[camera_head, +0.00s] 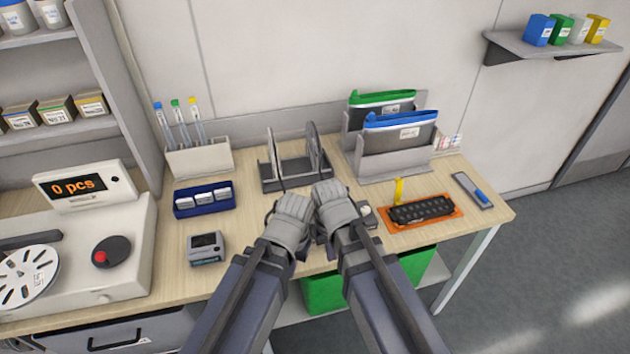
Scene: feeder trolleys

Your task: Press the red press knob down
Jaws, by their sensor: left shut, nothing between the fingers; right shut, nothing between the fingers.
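A small red knob (100,257) sits on a round black disc (117,250) on the white counting machine (130,275) at the left. It is the only red knob I can see. My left gripper (294,201) is shut and empty, over the front middle of the table, well to the right of the knob. My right gripper (328,189) is shut and empty close beside it. Both are far from the knob. They partly hide a small device (366,214) behind them, whose shape I cannot fully make out.
A display reading "0 pcs" (80,187) stands behind the knob. A small grey device (206,248) and a blue tray (205,198) lie between machine and grippers. A reel rack (290,165) stands behind my grippers. An orange tray (422,213) lies right. Bare table shows around the grey device.

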